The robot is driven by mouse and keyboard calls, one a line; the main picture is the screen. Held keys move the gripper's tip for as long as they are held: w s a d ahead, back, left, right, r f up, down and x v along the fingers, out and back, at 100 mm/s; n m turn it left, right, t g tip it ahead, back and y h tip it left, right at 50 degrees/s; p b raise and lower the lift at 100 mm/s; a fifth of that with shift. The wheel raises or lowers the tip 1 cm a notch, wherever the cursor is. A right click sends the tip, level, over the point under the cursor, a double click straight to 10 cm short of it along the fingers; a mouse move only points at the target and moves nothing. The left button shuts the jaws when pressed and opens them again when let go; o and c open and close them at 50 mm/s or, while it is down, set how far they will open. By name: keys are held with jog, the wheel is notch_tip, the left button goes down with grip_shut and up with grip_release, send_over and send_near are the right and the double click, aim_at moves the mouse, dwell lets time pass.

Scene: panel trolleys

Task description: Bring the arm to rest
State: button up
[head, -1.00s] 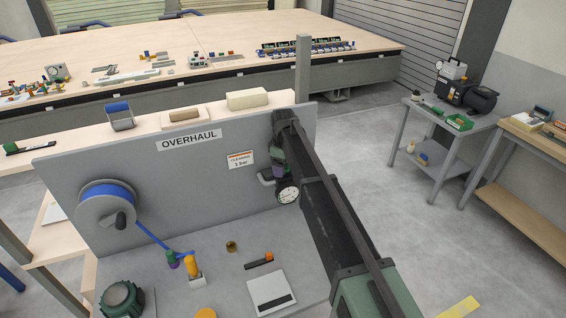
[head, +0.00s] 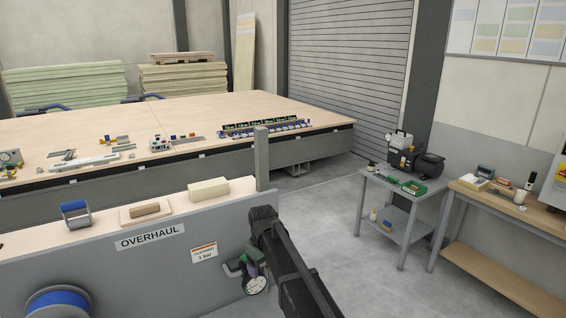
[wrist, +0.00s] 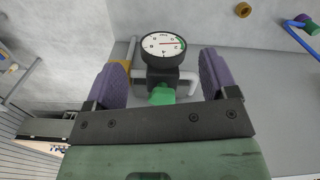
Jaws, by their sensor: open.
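My gripper (wrist: 162,62) is open in the wrist view, its two purple fingers apart. A round pressure gauge (wrist: 163,46) with a white dial stands between the fingers, with gaps on both sides. Below the dial are a dark body and a green part (wrist: 161,94). In the head view my dark arm reaches down to the right end of the grey OVERHAUL panel (head: 118,268). The gauge (head: 256,286) shows there beside the gripper, which is mostly hidden by the arm.
A blue hose reel (head: 58,303) is on the panel at left. A blue-handled item (head: 75,214) and a cream block (head: 208,188) sit on the ledge above. A grey post (head: 262,160) rises near my arm. A pump trolley (head: 398,205) stands right; the floor between is clear.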

jog(key=s+d+f+m+b, duration=0.3)
jog(key=s+d+f+m, duration=0.1)
jog(key=s+d, duration=0.8)
jog(key=s+d+f+m+b, duration=0.3)
jog(key=s+d+m, duration=0.2)
jog(key=s+d, duration=0.7)
jog(key=shift+d+f+b, duration=0.35)
jog(key=shift+d+b, duration=0.05)
jog(key=shift+d, duration=0.05)
jog(key=shift+w, duration=0.1)
